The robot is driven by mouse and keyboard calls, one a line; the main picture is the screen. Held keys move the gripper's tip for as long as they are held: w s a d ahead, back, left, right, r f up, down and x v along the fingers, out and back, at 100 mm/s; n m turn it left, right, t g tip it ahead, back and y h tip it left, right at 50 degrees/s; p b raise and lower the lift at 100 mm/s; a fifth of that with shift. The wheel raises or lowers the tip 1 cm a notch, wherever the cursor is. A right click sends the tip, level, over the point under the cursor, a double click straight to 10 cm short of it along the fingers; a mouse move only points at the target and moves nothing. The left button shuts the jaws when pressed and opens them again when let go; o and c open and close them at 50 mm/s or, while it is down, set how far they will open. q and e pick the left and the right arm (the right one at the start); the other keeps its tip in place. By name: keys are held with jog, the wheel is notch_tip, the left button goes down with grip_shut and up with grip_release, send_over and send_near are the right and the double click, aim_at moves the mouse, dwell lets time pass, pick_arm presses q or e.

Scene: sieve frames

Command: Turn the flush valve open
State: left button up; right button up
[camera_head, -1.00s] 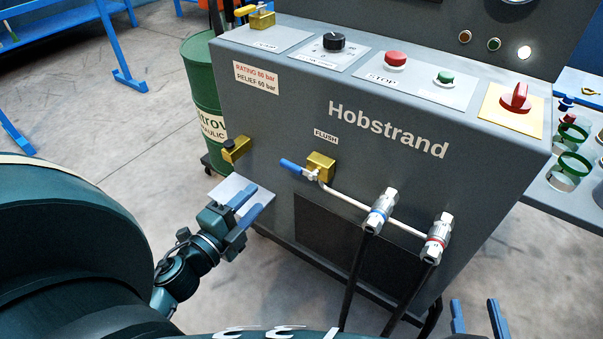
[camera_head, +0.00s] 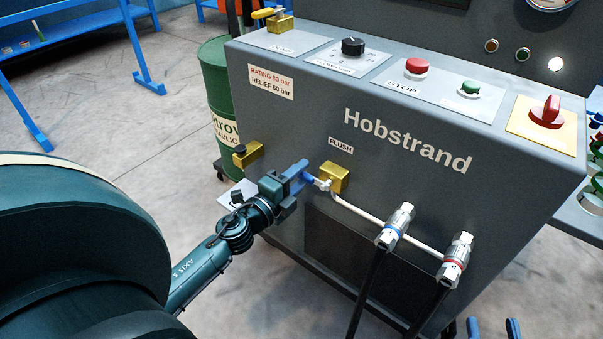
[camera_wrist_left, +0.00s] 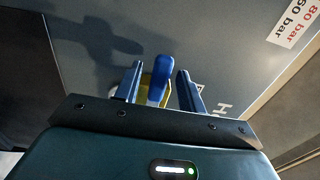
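The flush valve has a brass body (camera_head: 335,178) on the machine's grey front, below the FLUSH label. Its blue lever handle shows in the left wrist view (camera_wrist_left: 158,78), pointing out between my fingers; in the head view my gripper mostly covers it. My left gripper (camera_head: 298,174) is at the handle, with one finger on each side. In the left wrist view the fingers of this gripper (camera_wrist_left: 160,88) are apart, with a gap to the handle on both sides. My right gripper (camera_head: 493,328) is open and empty at the bottom edge of the head view.
A white pipe (camera_head: 370,222) runs from the valve to two hose couplings (camera_head: 396,227) with black hoses. Another brass fitting (camera_head: 248,154) sticks out left of my left gripper. A green drum (camera_head: 219,105) stands behind the machine. Buttons and a red rotary switch (camera_head: 546,112) are on top.

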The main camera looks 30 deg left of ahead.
pick_arm(q)
jog(key=shift+w, duration=0.55)
grip_shut()
